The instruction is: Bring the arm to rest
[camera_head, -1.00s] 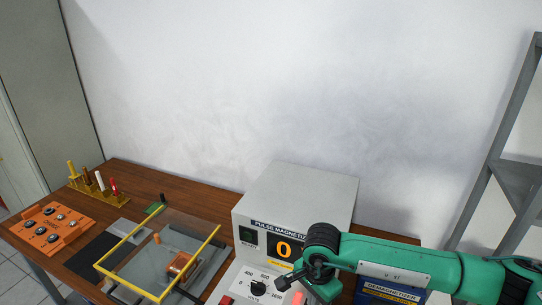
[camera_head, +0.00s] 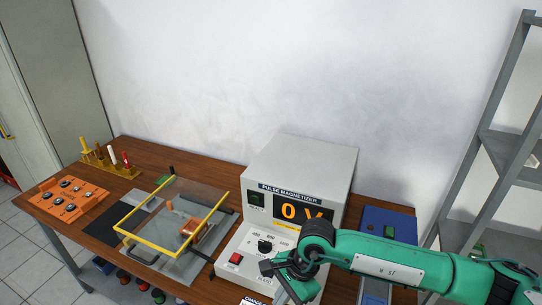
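My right arm (camera_head: 395,262) is green and comes in from the right edge, low across the front of the pulse magnetizer (camera_head: 304,160). My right gripper (camera_head: 283,278) is dark and small, over the lower right of the magnetizer's sloped control panel. The arm's wrist hides part of the panel and of the display. I cannot tell whether the fingers are apart or touch anything. The magnetizer's display (camera_head: 300,212) reads 0 V in orange. My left gripper is not in view.
A yellow-framed clear guard (camera_head: 150,245) stands over a fixture left of the magnetizer. An orange tray (camera_head: 67,203) and a tool rack (camera_head: 108,168) are further left. A blue box (camera_head: 388,223) stands to the right, and a grey shelf (camera_head: 490,170) stands beyond it.

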